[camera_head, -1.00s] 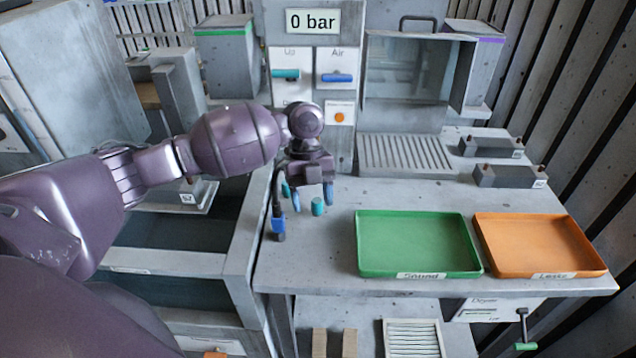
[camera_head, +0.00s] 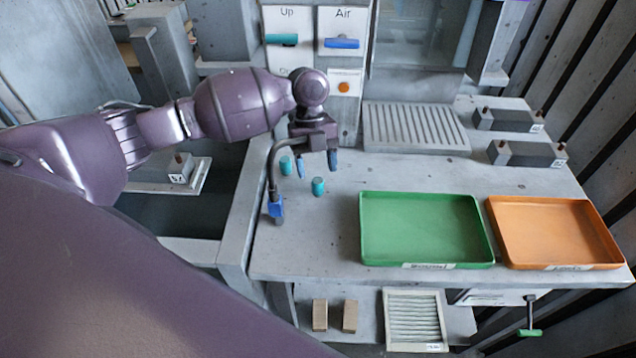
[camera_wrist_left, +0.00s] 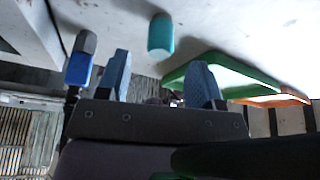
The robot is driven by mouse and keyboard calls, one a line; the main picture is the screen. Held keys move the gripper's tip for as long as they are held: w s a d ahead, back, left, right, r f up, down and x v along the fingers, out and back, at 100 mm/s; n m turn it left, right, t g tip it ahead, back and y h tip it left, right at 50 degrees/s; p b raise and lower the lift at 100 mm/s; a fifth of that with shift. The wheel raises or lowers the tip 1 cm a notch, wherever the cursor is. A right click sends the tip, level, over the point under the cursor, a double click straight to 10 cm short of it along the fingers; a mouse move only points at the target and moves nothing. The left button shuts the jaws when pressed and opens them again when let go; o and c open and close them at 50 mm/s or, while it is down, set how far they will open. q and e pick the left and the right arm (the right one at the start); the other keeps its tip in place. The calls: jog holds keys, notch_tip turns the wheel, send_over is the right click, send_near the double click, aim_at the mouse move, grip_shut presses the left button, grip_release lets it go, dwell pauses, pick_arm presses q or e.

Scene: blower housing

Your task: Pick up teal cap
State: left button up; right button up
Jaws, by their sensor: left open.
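A small teal cap (camera_head: 318,186) stands upright on the grey bench. A similar teal piece (camera_head: 285,165) stands behind it to the left, beside the hose. My left gripper (camera_head: 316,164) is open and empty, its blue fingers pointing down, just behind the teal cap in the head view. In the left wrist view the teal cap (camera_wrist_left: 160,36) shows beyond and between the open fingers of my left gripper (camera_wrist_left: 160,80), apart from both. My right gripper is not in view.
A blue nozzle (camera_head: 276,208) on a dark hose is close left of my gripper; it also shows in the wrist view (camera_wrist_left: 80,60). A green tray (camera_head: 425,264) and an orange tray (camera_head: 560,266) lie to the right. A slatted grate (camera_head: 415,128) is behind.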

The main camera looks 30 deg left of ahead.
aim_at(318, 180)
pick_arm(q)
jog(key=x, duration=0.4)
jog(key=shift+f, duration=0.15)
jog(key=shift+c, duration=0.2)
jog(key=c, duration=0.9)
